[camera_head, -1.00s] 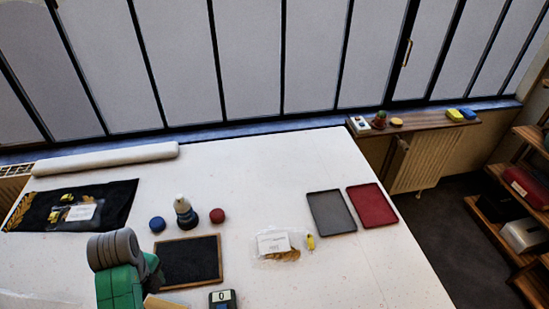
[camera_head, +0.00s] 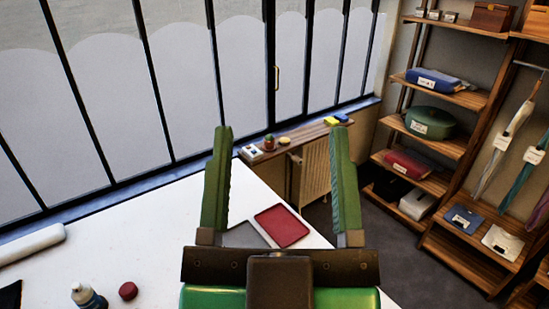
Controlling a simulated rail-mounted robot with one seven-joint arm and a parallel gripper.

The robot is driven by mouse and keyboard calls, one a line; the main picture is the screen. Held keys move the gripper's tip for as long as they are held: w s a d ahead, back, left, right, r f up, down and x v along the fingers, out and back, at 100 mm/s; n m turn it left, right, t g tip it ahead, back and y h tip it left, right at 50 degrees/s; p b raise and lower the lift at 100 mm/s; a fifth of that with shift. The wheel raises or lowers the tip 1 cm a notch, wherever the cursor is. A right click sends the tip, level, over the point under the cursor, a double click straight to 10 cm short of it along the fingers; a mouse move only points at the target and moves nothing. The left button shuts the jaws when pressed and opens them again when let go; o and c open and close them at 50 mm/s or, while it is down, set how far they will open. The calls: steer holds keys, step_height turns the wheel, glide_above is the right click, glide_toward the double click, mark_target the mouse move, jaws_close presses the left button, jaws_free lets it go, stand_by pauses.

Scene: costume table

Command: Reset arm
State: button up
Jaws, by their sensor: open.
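My gripper (camera_head: 280,135) is raised in the middle of the head view, with its two green fingers pointing up and spread wide apart. Nothing is between the fingertips. It is held above the right end of the white table (camera_head: 180,225). Behind and between the fingers, the red tray (camera_head: 281,226) and part of the grey tray (camera_head: 243,236) lie on the table. The gripper's base and left finger hide part of the grey tray.
A wooden ledge (camera_head: 300,134) with small items runs under the window. Shelves (camera_head: 455,145) stand at right, with open floor before them.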

step_height(320, 180, up, 15)
steer(key=p, duration=1.5)
steer(key=shift+a, duration=0.15)
stand_by(0.6)
